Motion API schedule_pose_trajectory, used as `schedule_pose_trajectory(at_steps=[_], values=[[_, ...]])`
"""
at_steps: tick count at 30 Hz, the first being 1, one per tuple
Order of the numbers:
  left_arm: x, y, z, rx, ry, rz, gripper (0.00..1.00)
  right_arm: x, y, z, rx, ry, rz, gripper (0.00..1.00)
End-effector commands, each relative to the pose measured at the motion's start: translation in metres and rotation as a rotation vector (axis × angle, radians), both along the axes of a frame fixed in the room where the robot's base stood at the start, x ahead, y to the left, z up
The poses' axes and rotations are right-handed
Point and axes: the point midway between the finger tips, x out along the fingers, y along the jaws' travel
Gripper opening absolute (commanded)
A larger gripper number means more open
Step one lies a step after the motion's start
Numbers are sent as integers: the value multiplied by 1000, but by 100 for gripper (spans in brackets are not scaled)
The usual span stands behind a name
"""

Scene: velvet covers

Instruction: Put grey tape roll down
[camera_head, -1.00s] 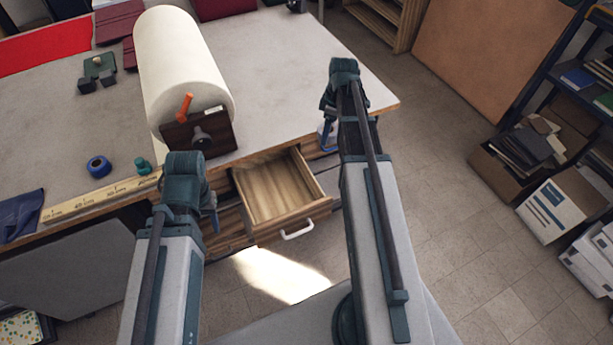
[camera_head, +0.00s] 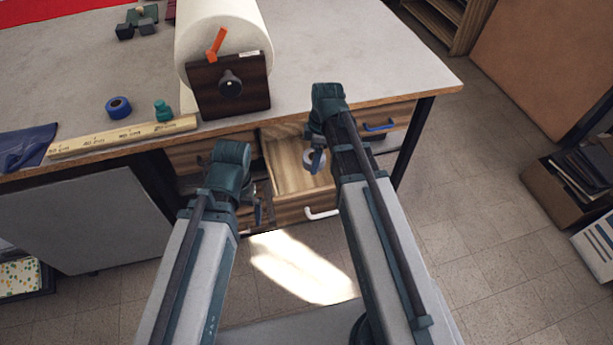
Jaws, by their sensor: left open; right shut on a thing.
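A small pale grey tape roll (camera_head: 309,157) shows beside my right gripper (camera_head: 317,160), over the open wooden drawer (camera_head: 285,168). My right gripper is shut on the roll, and my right arm hides part of it. I cannot tell whether the roll touches the drawer. My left gripper (camera_head: 256,214) is open in front of the workbench, to the left of the drawer's front. Its own wrist hides most of its fingers.
On the workbench (camera_head: 330,40) stand a large white roll (camera_head: 205,30) with a dark end plate, a blue tape roll (camera_head: 118,107), a green spool (camera_head: 163,110) and a wooden ruler (camera_head: 120,136).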

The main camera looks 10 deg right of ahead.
Motion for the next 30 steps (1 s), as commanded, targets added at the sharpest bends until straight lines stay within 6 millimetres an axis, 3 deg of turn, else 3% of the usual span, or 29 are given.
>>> schedule_pose_trajectory(at_steps=[11, 22, 30], values=[[0, 0, -14, 0, 0, 0, 100, -1, 4, -14, 0, 0, 13, 27], [0, 0, -66, 0, 0, -1, 100, -1, 4, -66, 0, 1, 12, 27], [0, 0, -68, 0, 0, -1, 100, -1, 4, -68, 0, 1, 12, 27]])
